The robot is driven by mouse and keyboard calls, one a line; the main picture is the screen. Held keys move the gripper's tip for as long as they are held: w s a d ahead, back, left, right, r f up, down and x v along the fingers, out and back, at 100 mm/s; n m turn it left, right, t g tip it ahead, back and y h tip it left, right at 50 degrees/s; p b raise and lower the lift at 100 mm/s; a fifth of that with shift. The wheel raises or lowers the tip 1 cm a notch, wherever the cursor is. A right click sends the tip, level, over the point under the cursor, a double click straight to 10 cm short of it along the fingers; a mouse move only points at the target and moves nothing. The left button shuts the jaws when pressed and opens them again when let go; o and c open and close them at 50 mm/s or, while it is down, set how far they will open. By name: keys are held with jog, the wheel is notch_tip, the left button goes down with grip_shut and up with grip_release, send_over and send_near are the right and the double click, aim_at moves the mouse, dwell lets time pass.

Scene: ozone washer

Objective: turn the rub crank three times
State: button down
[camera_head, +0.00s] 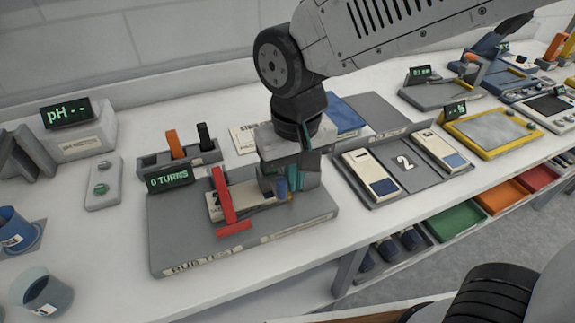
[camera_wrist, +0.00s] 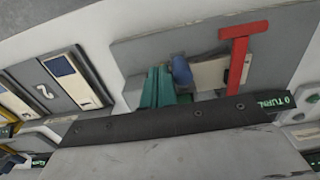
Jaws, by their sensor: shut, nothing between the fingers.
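The rub test rig is a grey base plate (camera_head: 190,240) with a display (camera_head: 168,180) reading "0 TURNS". A red T-shaped bar (camera_head: 226,200) lies across a pale strip on the plate, and also shows in the wrist view (camera_wrist: 239,55). A short blue knob (camera_head: 282,188) stands near the strip's right end; I cannot tell whether it is the crank's handle. My gripper (camera_head: 296,188) is low over the plate, its teal fingers (camera_wrist: 160,72) together and empty, right beside the knob (camera_wrist: 181,70). Whether they touch it is unclear. My wrist hides the back of the rig.
A holder with an orange and a black stick (camera_head: 174,146) stands behind the display. A grey tray with two pale cards (camera_head: 370,174) is close on the right. Blue cups (camera_head: 42,292) and a pH meter (camera_head: 80,135) are on the left. The counter's front edge is near.

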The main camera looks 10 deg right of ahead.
jog(key=shift+s+a, duration=0.3)
jog(key=shift+a, duration=0.25)
jog(key=shift+s+a, duration=0.25)
jog(key=shift+a, duration=0.3)
jog(key=shift+s+a, duration=0.15)
jog(key=shift+a, duration=1.05)
jog(key=shift+w+a, duration=0.25)
jog(key=shift+a, duration=0.95)
